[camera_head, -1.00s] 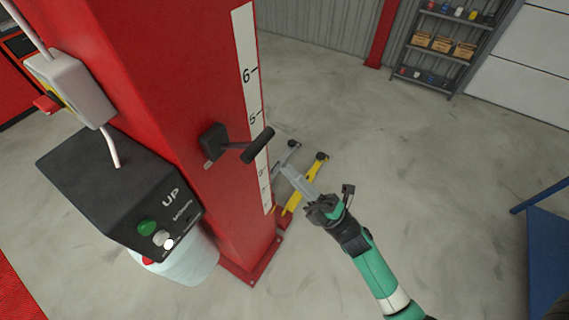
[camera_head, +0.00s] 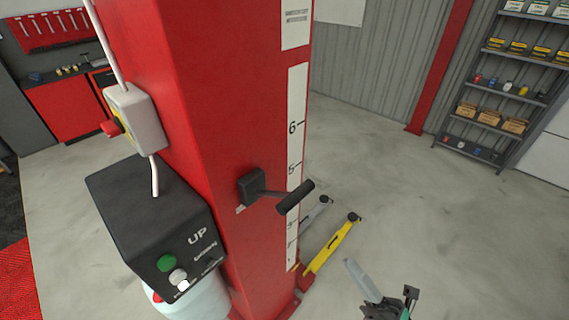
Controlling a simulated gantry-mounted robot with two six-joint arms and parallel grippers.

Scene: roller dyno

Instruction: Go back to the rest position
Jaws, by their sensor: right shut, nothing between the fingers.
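My right gripper (camera_head: 356,272) shows at the bottom edge, right of the red post. Its grey fingers are together, with nothing between them. It points up and left, over the grey floor, and appears apart from the post and the yellow lift arm. Most of my right arm is below the picture. My left gripper is not in view.
The red lift post (camera_head: 205,120) carries a black lever (camera_head: 294,197), a white switch box (camera_head: 137,118) and a black UP control box (camera_head: 160,215). A yellow lift arm (camera_head: 330,246) lies near its foot. A shelf rack (camera_head: 500,90) stands back right. The floor between is clear.

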